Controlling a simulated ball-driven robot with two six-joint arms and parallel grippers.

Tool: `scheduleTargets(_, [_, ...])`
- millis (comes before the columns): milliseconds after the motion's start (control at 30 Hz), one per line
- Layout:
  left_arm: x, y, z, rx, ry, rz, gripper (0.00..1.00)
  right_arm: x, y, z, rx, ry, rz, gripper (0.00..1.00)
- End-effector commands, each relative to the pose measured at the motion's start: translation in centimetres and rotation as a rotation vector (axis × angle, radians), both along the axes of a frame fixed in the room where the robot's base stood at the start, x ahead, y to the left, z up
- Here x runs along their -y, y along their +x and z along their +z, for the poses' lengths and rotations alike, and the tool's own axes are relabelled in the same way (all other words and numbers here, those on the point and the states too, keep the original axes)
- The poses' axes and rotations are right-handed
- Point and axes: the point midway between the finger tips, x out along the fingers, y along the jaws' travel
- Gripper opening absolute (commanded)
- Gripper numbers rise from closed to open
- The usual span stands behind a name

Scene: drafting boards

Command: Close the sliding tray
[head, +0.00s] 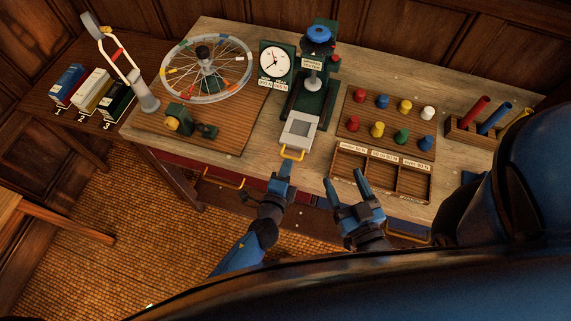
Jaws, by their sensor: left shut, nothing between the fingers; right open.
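The sliding tray (299,133) is a light grey square plate with a yellow handle (292,153) at its front. It sticks out toward me from the base of a dark green press (317,75) with a blue knob on top. My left gripper (284,166) is shut and empty, with its tips just in front of the yellow handle. I cannot tell if they touch it.
A wheel (206,70) on a board (232,128) and a dial (274,62) stand left of the press. Right are a board of coloured pegs (390,119), a compartment box (380,173) and a rack (476,133).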

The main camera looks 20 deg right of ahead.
Motion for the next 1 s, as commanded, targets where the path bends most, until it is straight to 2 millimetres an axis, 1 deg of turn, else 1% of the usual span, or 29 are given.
scheduleTargets(233, [0.4,0.6,-0.2,0.001,-0.001,0.0,0.0,0.4,0.9,-0.2,0.001,-0.001,0.001,0.67])
scheduleTargets(567, [0.3,0.5,-0.1,0.003,-0.002,0.0,0.0,0.3,0.7,-0.1,0.002,-0.002,0.001,0.67])
scheduleTargets(667, [0.6,0.9,-0.1,0.003,-0.003,0.001,0.0,0.3,0.7,-0.1,0.003,-0.002,0.001,0.67])
scheduleTargets(767, [1.4,2.1,-0.1,0.004,-0.003,0.003,0.0,0.3,0.7,-0.2,0.003,-0.002,0.001,0.67])
scheduleTargets(1000, [4.6,6.8,-0.2,0.003,-0.004,0.002,0.0,0.4,0.8,-0.8,0.002,-0.002,0.001,0.67])
